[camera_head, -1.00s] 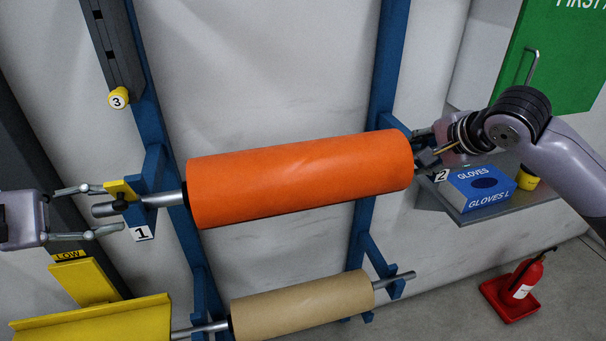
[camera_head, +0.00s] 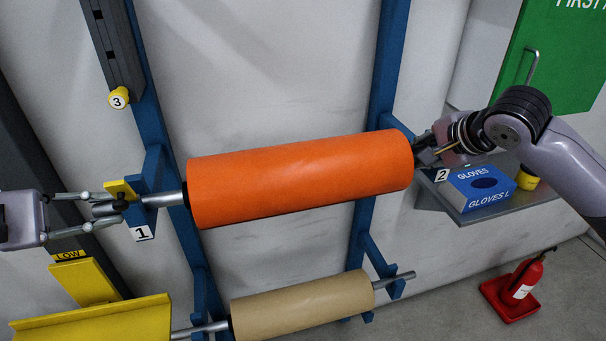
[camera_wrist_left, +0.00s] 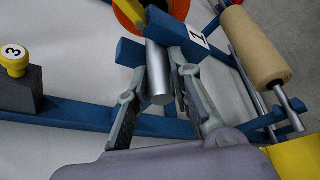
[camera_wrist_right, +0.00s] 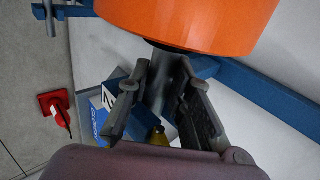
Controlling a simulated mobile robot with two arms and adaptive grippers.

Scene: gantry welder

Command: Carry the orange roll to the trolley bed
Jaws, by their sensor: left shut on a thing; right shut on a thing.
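The orange roll (camera_head: 300,178) lies on a steel bar across the upper arms of a blue rack. Its left bar end (camera_wrist_left: 159,75) sticks out past the bracket labelled 1, and my left gripper (camera_head: 106,208) is shut on it. My right gripper (camera_head: 426,150) is shut on the right bar end (camera_wrist_right: 167,78), close to the bracket labelled 2. In the right wrist view the orange roll (camera_wrist_right: 195,20) fills the top. The trolley bed cannot be made out for certain; a yellow trough-like part (camera_head: 95,322) shows at the lower left.
A brown roll (camera_head: 302,305) rests on the rack's lower arms. A shelf with a blue gloves box (camera_head: 480,188) is just below my right gripper. A yellow knob labelled 3 (camera_head: 119,98) is at upper left. A red fire extinguisher (camera_head: 523,280) stands on the floor at right.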

